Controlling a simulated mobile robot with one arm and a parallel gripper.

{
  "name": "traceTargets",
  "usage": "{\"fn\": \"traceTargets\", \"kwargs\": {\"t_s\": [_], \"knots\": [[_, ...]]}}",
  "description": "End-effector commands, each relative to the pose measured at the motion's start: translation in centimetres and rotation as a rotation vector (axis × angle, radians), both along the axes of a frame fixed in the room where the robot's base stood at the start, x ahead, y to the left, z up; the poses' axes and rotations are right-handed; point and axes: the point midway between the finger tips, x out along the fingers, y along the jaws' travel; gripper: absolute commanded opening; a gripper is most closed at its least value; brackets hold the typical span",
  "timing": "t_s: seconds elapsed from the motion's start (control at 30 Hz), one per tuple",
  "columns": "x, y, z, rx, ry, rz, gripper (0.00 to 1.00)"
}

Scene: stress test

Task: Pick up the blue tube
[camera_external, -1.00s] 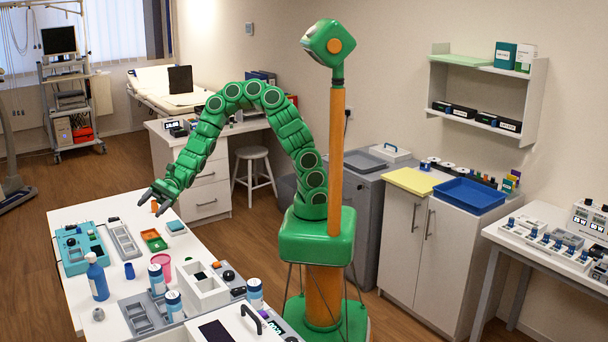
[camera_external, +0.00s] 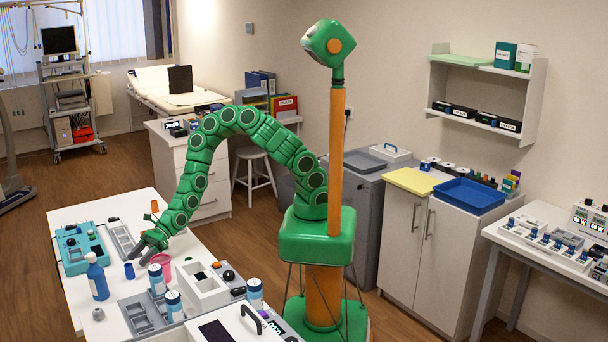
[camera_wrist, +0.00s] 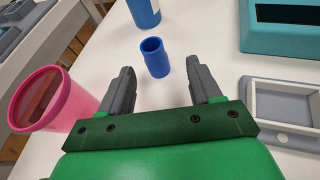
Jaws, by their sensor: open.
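The blue tube (camera_wrist: 155,58) is a short open cylinder standing upright on the white table. In the external view the blue tube (camera_external: 129,271) stands between the blue bottle and the pink cup. My gripper (camera_wrist: 161,80) is open in the wrist view, its two grey fingers apart, with the tube ahead of them and roughly centred between them. Nothing is between the fingers. In the external view my gripper (camera_external: 139,252) is above the table, just behind and to the right of the tube.
A pink cup (camera_wrist: 58,100) stands close to the left finger; it is also in the external view (camera_external: 163,262). A blue bottle (camera_external: 97,279) is beyond the tube. A teal case (camera_wrist: 285,30) and a grey tray (camera_wrist: 290,103) lie on the right in the wrist view.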

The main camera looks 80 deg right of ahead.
Motion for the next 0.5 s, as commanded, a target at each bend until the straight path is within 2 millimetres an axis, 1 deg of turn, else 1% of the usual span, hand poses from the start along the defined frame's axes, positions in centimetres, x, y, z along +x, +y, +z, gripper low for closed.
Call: {"fn": "traceTargets", "kwargs": {"t_s": [0.03, 0.27, 0.37, 0.5], "knots": [[0.1, 0.5, -0.2, -0.001, -0.001, 0.003, 0.64], [0.5, 1.6, -0.6, -0.001, -0.002, 0.001, 0.64], [0.7, 2.5, -1.0, -0.001, -0.003, 0.001, 0.64], [1.0, 4.3, -1.5, 0.000, -0.003, 0.003, 0.64]]}}
